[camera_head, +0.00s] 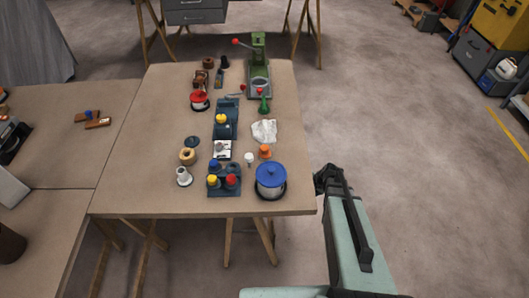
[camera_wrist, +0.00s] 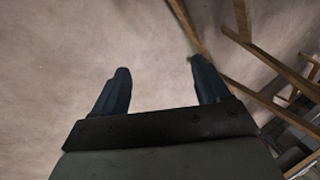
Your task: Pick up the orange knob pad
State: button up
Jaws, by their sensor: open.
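The orange knob pad (camera_head: 265,152) stands on the wooden table (camera_head: 150,125), right of its middle, between a crumpled white cloth and a blue-lidded pot. It is small in the head view and its shape is hard to make out. My gripper (camera_head: 326,176) is off the table's right edge, to the right of the knob pad and apart from it. In the wrist view my gripper (camera_wrist: 160,80) has its two dark fingers spread wide with nothing between them. That view shows only floor and wooden trestle legs; the knob pad is not in it.
The blue-lidded pot (camera_head: 271,182) stands just in front of the knob pad. The white cloth (camera_head: 264,131) lies behind it. A small white knob (camera_head: 249,158) is at its left. A blue tray (camera_head: 224,188) with several coloured knobs and a green press (camera_head: 258,65) are also on the table.

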jog(key=w+d+r, duration=0.1)
jog(key=w+r, duration=0.3)
jog(key=r, duration=0.3)
jog(key=w+d+r+h, duration=0.1)
jog(key=w+r, duration=0.2)
jog(key=r, duration=0.4)
jog(key=w+d+r, duration=0.1)
jog(key=w+r, duration=0.3)
jog(key=r, duration=0.2)
notch_tip(320, 180, up, 24)
jog(key=n+g, duration=0.5)
jog(key=n, duration=2.5)
send_over(265, 147)
jog(key=w+d, duration=0.2)
jog(key=d, duration=0.1)
jog(key=shift+a+x, duration=0.15)
jog(key=shift+x, duration=3.05)
jog(key=shift+a+x, duration=0.15)
jog(key=shift+x, duration=3.05)
jog(key=shift+c, duration=0.3)
jog(key=shift+r, duration=0.1)
jog(key=c, duration=1)
